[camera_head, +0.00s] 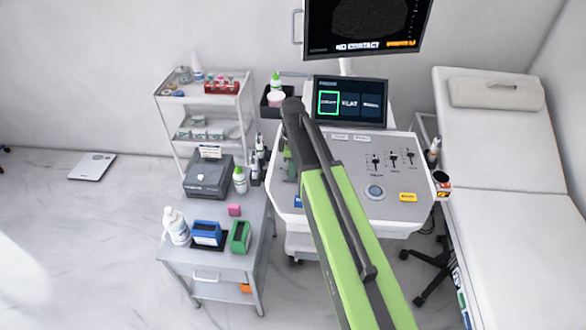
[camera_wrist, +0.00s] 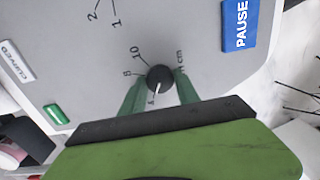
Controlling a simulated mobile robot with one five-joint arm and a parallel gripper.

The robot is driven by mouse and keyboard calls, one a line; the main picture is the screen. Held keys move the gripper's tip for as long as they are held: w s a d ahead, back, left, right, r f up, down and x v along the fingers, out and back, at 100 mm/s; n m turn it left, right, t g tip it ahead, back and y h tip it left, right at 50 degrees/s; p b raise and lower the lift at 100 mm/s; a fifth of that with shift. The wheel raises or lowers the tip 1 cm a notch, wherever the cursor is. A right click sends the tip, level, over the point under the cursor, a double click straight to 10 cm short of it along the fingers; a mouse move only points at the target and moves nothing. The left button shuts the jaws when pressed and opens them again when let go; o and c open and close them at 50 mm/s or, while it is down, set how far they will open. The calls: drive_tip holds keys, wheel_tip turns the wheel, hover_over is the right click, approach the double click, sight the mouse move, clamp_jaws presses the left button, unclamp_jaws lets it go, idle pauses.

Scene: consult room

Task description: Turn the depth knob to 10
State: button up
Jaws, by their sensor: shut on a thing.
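The depth knob (camera_wrist: 163,72) is a small round black knob on the grey console panel (camera_wrist: 85,45) in the wrist view. Its white pointer line is aimed down-left, toward a small mark partly hidden by my gripper. The "10" mark is above left of the knob and the "8" is left of it; a label ending in "cm" is at the right. My gripper (camera_wrist: 158,84) has its two green fingers on either side of the knob and is shut on it. In the head view my arm hides the knob.
A blue PAUSE button (camera_wrist: 240,22), a green button (camera_wrist: 56,114) and a second, cut-off scale with 1 and 2 are on the panel around the knob. In the head view a small screen (camera_head: 350,101) stands behind the console (camera_head: 335,205). A grey cart (camera_head: 205,258) is left, an exam bed (camera_head: 505,150) right.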

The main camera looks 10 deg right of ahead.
clamp_jaws()
drive_tip(key=shift+m, duration=0.3)
drive_tip(key=m, duration=1)
drive_tip(key=shift+s+m, duration=0.1)
drive_tip(key=shift+m, duration=0.3)
drive_tip(key=m, duration=1.2)
drive_tip(key=shift+m, duration=0.4)
